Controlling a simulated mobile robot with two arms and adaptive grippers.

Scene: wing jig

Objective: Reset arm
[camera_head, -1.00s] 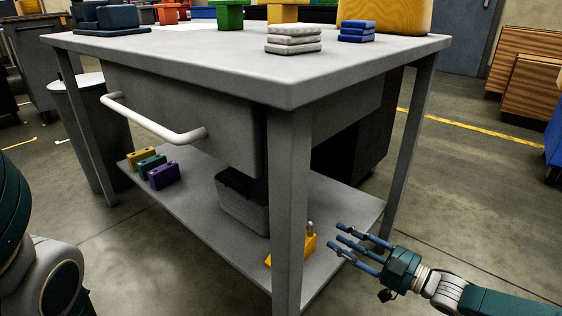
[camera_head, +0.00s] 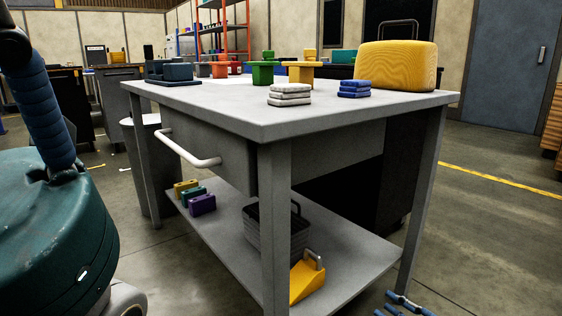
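My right gripper (camera_head: 392,304) shows only by its blue fingers at the bottom edge, right of the grey workbench (camera_head: 300,118). The fingers are spread apart with nothing between them, low by the bench's right legs and clear of the lower shelf. The rest of that gripper and its arm are cut off below the frame. My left gripper is not in view.
The bench top holds folded white cloths (camera_head: 290,94), folded blue cloths (camera_head: 354,88) and a yellow case (camera_head: 396,65). A yellow dustpan-like item (camera_head: 308,280) and a dark crate (camera_head: 265,232) sit on the lower shelf. Floor at right is free.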

